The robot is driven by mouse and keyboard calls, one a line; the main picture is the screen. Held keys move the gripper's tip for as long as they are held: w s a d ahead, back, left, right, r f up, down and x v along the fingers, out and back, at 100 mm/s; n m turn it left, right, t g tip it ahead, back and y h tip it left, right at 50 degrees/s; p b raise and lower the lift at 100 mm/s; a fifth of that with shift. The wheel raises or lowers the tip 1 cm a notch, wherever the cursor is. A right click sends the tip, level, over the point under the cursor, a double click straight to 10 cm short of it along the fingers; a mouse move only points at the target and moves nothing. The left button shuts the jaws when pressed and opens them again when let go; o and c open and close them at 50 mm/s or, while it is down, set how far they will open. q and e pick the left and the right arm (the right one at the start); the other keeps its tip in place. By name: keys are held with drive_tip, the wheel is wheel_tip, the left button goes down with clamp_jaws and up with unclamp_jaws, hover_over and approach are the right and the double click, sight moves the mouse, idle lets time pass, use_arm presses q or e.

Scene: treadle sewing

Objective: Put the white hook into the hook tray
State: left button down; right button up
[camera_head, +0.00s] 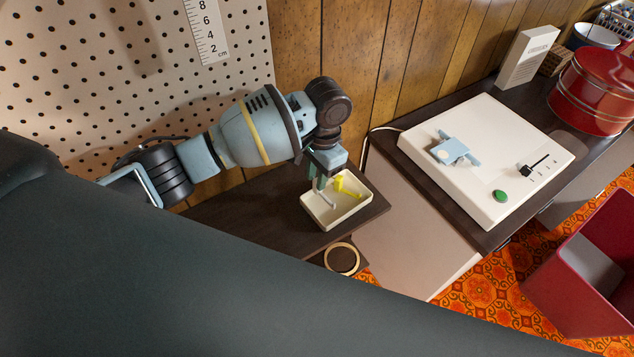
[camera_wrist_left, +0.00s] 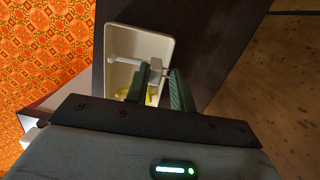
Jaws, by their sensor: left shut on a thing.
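The hook tray (camera_head: 343,219) is a small cream tray on the dark wooden surface; its rim also shows in the left wrist view (camera_wrist_left: 169,28). My left gripper (camera_head: 322,185) points down over the tray, with its green fingers shut on the white hook (camera_head: 327,200). In the left wrist view, the white hook (camera_wrist_left: 128,57) sticks out to the left from the fingertips (camera_wrist_left: 160,72), within the tray's outline. I cannot tell whether the hook touches the tray floor. A yellow hook (camera_head: 348,187) is in the tray, partly hidden by the fingers in the wrist view. My right gripper is not in view.
A pegboard (camera_head: 110,60) with a ruler (camera_head: 206,28) stands behind my left arm. To the right, a white device (camera_head: 478,190) with a light blue piece (camera_head: 452,152) and a green button rests on a counter. A red bin (camera_head: 590,275) stands on the patterned floor.

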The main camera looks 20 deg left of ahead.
use_arm(q)
drive_tip(key=shift+f, duration=1.8)
drive_tip(key=shift+f, duration=0.1)
drive_tip(key=c, duration=1.2)
unclamp_jaws()
drive_tip(key=r, duration=0.8)
drive_tip(key=w+r, duration=0.1)
drive_tip(key=r, duration=0.3)
drive_tip(key=shift+d+p, duration=0.35)
drive_tip(key=shift+d, duration=0.05)
